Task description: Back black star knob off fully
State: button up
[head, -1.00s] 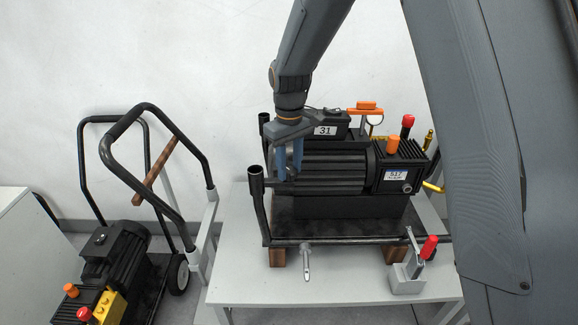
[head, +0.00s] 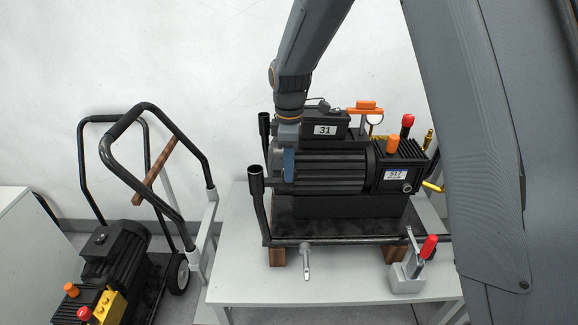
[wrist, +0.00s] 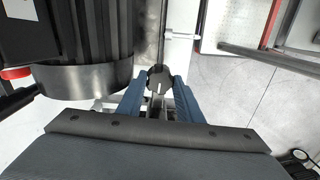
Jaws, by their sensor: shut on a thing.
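The black star knob (wrist: 159,76) shows in the wrist view between the two blue fingertips of my gripper (wrist: 158,82). The fingers are shut on it, one at each side. In the head view my gripper (head: 289,168) points down at the left end of the black pump (head: 330,170), with its fingers seen nearly edge-on as one blue strip. The knob is hidden in the head view. A dark rod (wrist: 163,35) runs up from beside the knob in the wrist view.
The pump's motor body (wrist: 95,75) is close on the left of my fingers in the wrist view. A black upright post (head: 257,190) stands close to the gripper. A red-handled clamp (head: 428,247) sits on the grey table (head: 340,289). A cart (head: 130,180) stands at left.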

jog(key=shift+a+r+n, duration=0.1)
jog(key=shift+n, duration=0.4)
jog(key=o, duration=1)
jog(key=shift+o, duration=0.2)
notch_tip(320, 180, up, 8)
jog(key=shift+f+b, duration=0.15)
jog(key=shift+b, duration=0.9)
